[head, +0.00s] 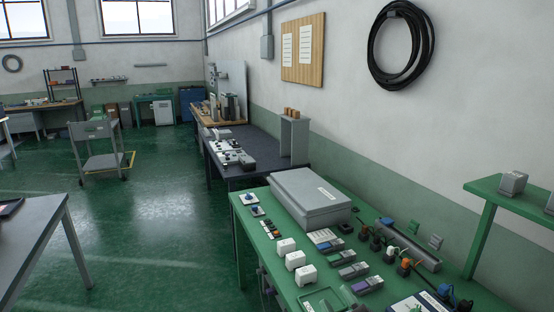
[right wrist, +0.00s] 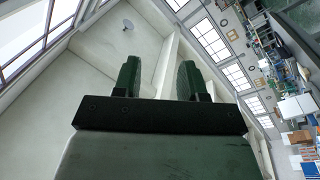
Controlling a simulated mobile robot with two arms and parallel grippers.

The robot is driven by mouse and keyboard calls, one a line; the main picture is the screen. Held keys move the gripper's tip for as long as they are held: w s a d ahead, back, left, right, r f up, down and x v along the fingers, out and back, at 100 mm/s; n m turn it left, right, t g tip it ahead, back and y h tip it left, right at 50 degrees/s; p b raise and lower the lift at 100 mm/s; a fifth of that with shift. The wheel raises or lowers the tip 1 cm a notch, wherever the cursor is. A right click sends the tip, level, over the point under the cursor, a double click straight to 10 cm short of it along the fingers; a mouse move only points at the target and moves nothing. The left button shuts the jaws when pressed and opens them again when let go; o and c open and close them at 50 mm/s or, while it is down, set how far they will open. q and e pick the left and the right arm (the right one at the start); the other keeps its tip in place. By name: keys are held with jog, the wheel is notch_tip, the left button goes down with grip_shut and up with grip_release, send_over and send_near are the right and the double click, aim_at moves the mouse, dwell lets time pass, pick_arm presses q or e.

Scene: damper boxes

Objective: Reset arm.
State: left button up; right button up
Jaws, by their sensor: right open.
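My right gripper (right wrist: 158,76) shows in the right wrist view. Its two dark green fingers stand apart, and nothing is between them. Behind them are pale walls or ceiling and windows, so it touches nothing I can see. I cannot make out either gripper in the head view. The green workbench (head: 243,222) stands at lower right in the head view. On it are a large grey lidded box (head: 308,195) and a row of small white boxes (head: 295,260).
Small coloured parts and connectors (head: 372,240) crowd the bench's right side. A green shelf (head: 510,190) rises at far right. A dark table (head: 262,150) stands beyond the bench. A grey table (head: 30,235) is at left, with open green floor (head: 165,225) between.

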jog(key=s+d+f+m+g+h, duration=0.5)
jog(key=s+d+f+m+h, duration=0.1)
jog(key=s+f, duration=0.15)
jog(key=s+d+f+m+g, duration=0.15)
jog(key=s+f+g, duration=0.3)
jog(key=s, duration=0.55)
jog(key=s+d+f+m+g, duration=0.15)
jog(key=s+f+g, duration=0.35)
jog(key=s, duration=0.5)
notch_tip(320, 180, down, 38)
jog(key=s+g+b, duration=0.2)
jog(key=b, duration=1)
jog(key=s+d+f+b, duration=0.1)
jog(key=s+f+b, duration=0.3)
jog(key=s+f, duration=0.3)
jog(key=s+d+f+g+b, duration=0.1)
jog(key=s+f+b, duration=0.3)
jog(key=f, duration=1.2)
jog(key=s, duration=0.4)
jog(key=shift+s+d+f, duration=0.15)
jog(key=shift+s, duration=0.15)
jog(key=shift+g, duration=0.25)
